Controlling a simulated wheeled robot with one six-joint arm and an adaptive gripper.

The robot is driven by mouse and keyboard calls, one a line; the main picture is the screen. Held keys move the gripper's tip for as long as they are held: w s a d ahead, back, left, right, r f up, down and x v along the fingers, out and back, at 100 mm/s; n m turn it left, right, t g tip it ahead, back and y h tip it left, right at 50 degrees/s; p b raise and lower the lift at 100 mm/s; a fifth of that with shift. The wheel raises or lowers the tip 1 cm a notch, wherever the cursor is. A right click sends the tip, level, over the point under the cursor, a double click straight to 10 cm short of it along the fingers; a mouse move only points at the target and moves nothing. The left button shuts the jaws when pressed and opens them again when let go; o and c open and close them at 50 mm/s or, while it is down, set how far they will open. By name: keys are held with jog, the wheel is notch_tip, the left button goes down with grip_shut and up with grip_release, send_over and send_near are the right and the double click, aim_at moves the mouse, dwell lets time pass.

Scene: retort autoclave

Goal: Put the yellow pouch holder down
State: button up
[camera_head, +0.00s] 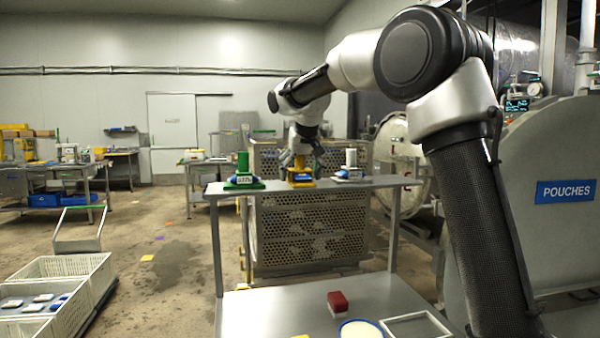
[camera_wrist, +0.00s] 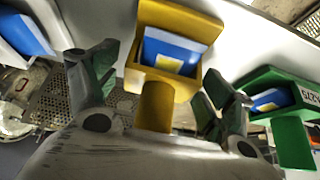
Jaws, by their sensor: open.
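The yellow pouch holder (camera_head: 300,181) stands upright on the raised metal shelf (camera_head: 390,181), between a green holder and a white one. In the wrist view the yellow holder (camera_wrist: 147,50) carries a blue-and-white pouch (camera_wrist: 175,52), and its round yellow post (camera_wrist: 156,106) points toward my palm. My gripper (camera_head: 302,157) is above the holder with its fingers around the post. In the wrist view the gripper (camera_wrist: 160,85) is open, with a visible gap between each finger and the post. The holder's underside is hidden.
The green holder (camera_head: 243,178) stands to the left on the shelf, the white holder (camera_head: 350,170) close on the right. Below, the table bears a red block (camera_head: 337,301), a blue-rimmed round item (camera_head: 361,329) and a white frame (camera_head: 416,327). A perforated metal crate (camera_head: 310,232) stands behind.

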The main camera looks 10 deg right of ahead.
jog(key=v, duration=1.2)
jog(key=s+d+f, duration=0.2)
jog(key=s+d, duration=0.4)
jog(key=s, duration=0.3)
jog(key=s+d+f, duration=0.3)
jog(key=s+f, duration=0.3)
jog(key=s, duration=0.3)
jog(key=s+d+f+g, duration=0.1)
jog(key=s+d+f, duration=0.2)
jog(key=s+f, duration=0.4)
jog(key=s+d+f, duration=0.3)
jog(key=s+f, duration=0.4)
jog(key=s, duration=0.6)
jog(key=shift+g, duration=0.3)
